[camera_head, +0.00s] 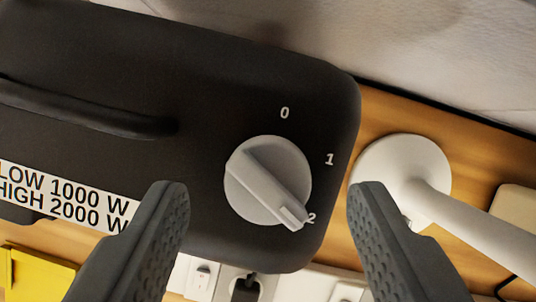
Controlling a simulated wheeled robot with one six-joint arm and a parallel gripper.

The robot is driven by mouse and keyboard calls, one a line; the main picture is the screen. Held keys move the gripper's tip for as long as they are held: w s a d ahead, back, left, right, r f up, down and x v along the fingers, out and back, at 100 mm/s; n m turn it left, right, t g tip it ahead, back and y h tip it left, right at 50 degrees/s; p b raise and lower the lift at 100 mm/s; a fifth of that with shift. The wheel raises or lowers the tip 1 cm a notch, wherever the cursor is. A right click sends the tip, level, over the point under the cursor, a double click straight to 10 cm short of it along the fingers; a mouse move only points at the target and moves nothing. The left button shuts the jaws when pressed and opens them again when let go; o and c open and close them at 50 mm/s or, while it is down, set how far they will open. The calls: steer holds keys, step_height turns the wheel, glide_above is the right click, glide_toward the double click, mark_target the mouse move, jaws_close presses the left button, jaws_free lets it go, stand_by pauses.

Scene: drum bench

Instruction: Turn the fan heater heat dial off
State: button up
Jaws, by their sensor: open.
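The black fan heater (120,60) fills the upper left of the view, with a handle (85,112) on its top. Its grey heat dial (268,180) sits near the heater's right end. The dial's raised bar slants from upper left to lower right, and its marked end points at 2. The marks 0, 1 and 2 run around the dial's upper and right side. My gripper (267,200) is open, with one finger to the left and one to the right of the dial. Neither finger appears to touch it.
A white round base with a stem (405,170) stands just right of the heater on the wooden bench (480,165). A white socket strip (300,285) with a black plug (245,288) lies below. A yellow object (38,275) is at lower left. A pale wall is behind.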

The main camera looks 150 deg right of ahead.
steer(key=shift+w+a+f, duration=0.1)
steer(key=shift+w+f, duration=0.1)
steer(key=shift+f, duration=0.4)
steer(key=c, duration=1)
steer(key=shift+n, duration=0.5)
steer(key=n+g+y, duration=0.1)
steer(key=n, duration=0.1)
steer(key=shift+w+n, duration=0.15)
steer(key=shift+n, duration=0.15)
steer(key=shift+w+d+n+g+y, duration=0.1)
steer(key=shift+n+g+y, duration=0.2)
steer(key=shift+n, duration=0.7)
steer(key=shift+d+n+g+y, duration=0.1)
steer(key=shift+n+g+y, duration=0.15)
steer(key=shift+n, duration=0.75)
